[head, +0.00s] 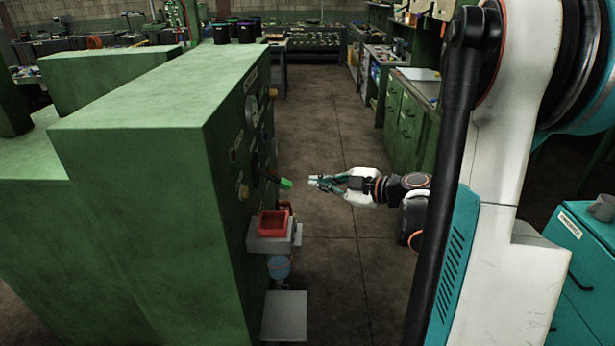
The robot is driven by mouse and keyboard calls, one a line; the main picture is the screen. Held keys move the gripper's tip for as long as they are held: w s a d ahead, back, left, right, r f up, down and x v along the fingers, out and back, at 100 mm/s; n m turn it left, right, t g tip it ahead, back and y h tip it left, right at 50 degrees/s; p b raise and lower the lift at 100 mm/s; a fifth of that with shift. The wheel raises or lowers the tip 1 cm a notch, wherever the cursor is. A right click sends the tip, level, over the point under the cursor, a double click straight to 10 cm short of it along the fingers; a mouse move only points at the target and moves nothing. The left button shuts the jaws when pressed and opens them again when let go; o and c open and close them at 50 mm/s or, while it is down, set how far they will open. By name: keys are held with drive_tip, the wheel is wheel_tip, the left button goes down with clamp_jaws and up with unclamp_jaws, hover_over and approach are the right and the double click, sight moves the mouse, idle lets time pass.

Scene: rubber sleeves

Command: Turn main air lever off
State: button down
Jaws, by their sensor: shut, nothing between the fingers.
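A lever with a dark shaft and a bright green tip (285,183) sticks out to the right from the panel side of the tall green machine cabinet (140,190). My gripper (313,182) is shut and empty, a short way to the right of the green tip. Its fingers point left toward the lever, and a small gap shows between them. The panel face is seen at a steep angle, so its labels and the lever's marked positions cannot be read.
A red bin (272,223) sits on a grey shelf below the lever. A grey plate (284,316) juts out lower down. Green workbench cabinets (405,120) line the right side, and a teal drawer unit (578,260) stands near right. The floor aisle (335,270) between is clear.

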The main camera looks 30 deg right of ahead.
drive_tip(key=shift+s+d, duration=0.3)
drive_tip(key=shift+s, duration=0.25)
drive_tip(key=shift+s+d, duration=0.3)
drive_tip(key=shift+s, duration=0.25)
